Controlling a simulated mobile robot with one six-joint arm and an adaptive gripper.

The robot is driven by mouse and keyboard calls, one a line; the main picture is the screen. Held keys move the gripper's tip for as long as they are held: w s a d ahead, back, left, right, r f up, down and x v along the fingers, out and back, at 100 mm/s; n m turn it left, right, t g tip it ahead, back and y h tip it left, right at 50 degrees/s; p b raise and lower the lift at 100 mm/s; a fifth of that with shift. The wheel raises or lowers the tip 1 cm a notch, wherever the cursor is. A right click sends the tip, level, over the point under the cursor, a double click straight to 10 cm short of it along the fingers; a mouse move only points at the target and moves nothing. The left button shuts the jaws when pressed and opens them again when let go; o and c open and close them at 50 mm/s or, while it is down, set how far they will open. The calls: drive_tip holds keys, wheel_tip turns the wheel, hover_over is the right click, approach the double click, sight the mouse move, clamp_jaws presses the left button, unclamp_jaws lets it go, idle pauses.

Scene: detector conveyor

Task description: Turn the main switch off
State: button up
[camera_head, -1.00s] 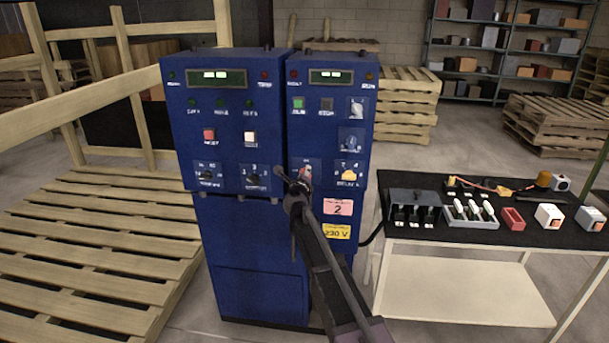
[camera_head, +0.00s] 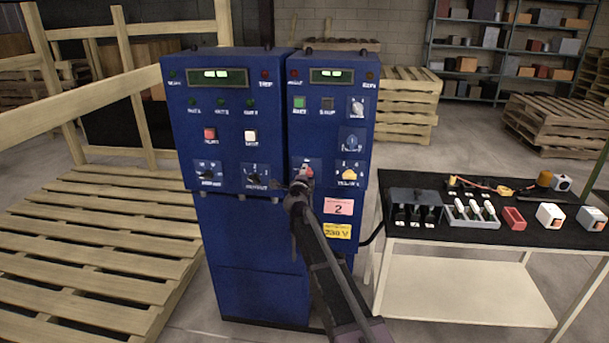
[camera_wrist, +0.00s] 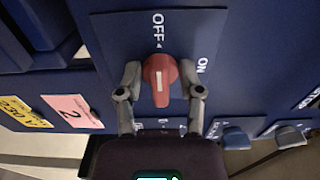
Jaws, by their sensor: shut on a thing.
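The main switch is a red knob (camera_wrist: 160,80) with a white line on a dark blue plate (camera_wrist: 118,40) marked OFF and ON. In the wrist view its white line points up at the OFF mark; the ON mark lies to the upper right. My gripper (camera_wrist: 161,84) is shut on the knob, with one grey finger on its left side and one on its right. In the head view my gripper (camera_head: 301,187) is at the right blue cabinet (camera_head: 330,119) and the red knob (camera_head: 306,172) shows partly beyond it.
A yellow selector (camera_head: 349,174) sits close right of the knob, and a black selector (camera_head: 256,181) to its left. A black-topped table (camera_head: 455,236) with several parts stands at the right. A wooden pallet (camera_head: 100,240) lies at the left.

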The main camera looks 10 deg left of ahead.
idle(0.3)
drive_tip(key=o, duration=0.8)
drive_tip(key=shift+c, duration=0.2)
drive_tip(key=shift+s, duration=0.15)
drive_tip(key=s, duration=1.1)
drive_tip(key=shift+s+a, duration=0.25)
drive_tip(key=shift+s, duration=0.15)
